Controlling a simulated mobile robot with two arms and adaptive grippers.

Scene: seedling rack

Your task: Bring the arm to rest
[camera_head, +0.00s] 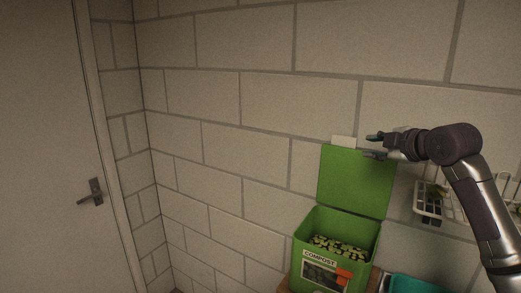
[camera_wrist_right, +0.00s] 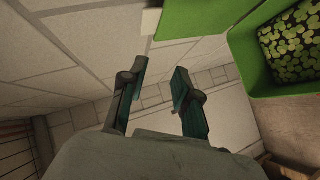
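My right gripper (camera_head: 372,145) is raised in front of the wall, at the top edge of the compost bin's upright green lid (camera_head: 356,182). In the right wrist view its two fingers (camera_wrist_right: 160,92) stand apart with nothing between them. The arm reaches in from the right of the head view. The green compost bin (camera_head: 312,275) stands open below, with leafy bits inside; it also shows at the upper right of the wrist view (camera_wrist_right: 258,70). My left gripper is not in the head view.
A white wire rack (camera_head: 429,213) with seedlings hangs on the wall at the right, partly behind my arm. A teal container (camera_head: 415,285) stands right of the bin. A white card (camera_head: 343,141) is above the lid. A door (camera_head: 45,150) is at the left.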

